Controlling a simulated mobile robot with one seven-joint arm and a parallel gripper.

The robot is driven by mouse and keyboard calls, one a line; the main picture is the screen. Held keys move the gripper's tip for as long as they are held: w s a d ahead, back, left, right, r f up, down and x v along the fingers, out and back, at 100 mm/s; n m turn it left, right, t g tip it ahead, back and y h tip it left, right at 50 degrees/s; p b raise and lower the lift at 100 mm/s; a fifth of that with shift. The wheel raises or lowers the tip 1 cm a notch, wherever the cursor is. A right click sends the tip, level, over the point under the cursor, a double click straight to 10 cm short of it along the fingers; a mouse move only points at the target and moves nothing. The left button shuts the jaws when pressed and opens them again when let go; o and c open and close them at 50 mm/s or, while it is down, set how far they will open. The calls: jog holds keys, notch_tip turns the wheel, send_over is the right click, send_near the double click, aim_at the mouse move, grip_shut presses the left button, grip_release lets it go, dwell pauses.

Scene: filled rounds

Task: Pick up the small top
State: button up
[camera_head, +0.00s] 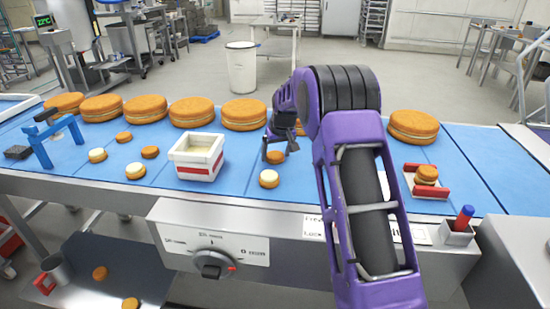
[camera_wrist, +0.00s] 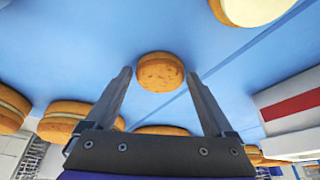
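A small plain brown round top (camera_head: 274,157) lies on the blue belt, just below my gripper (camera_head: 279,148) in the head view. In the wrist view the same small top (camera_wrist: 160,72) sits centred just beyond the gap between my two fingertips (camera_wrist: 159,74). My gripper is open and empty, pointing down at it, with a finger to each side. A cream-topped small round (camera_head: 269,178) lies on the near side of that top. Two other brown small rounds, one behind (camera_head: 124,137) and one nearer (camera_head: 150,152), lie further left.
A white bin with a red stripe (camera_head: 198,160) stands left of my gripper. Large filled rounds (camera_head: 244,114) line the belt's back. A small round (camera_head: 426,173) sits in a red-and-white holder (camera_head: 429,192) at right. A blue stand (camera_head: 52,140) is far left.

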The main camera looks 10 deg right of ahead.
aim_at(276, 156)
jog(key=c, duration=0.5)
jog(key=shift+r, duration=0.4)
notch_tip(276, 156, up, 9)
jog(key=s+a+b, duration=0.1)
jog(key=s+a, duration=0.3)
jog(key=s, duration=0.8)
jog(key=shift+w+d+f+b, duration=0.1)
jog(key=shift+w+f+b, duration=0.05)
jog(key=shift+f+b, duration=1.05)
jog(key=shift+w+d+f+b, duration=0.1)
jog(key=shift+w+f+b, duration=0.05)
jog(key=shift+f+b, duration=1.05)
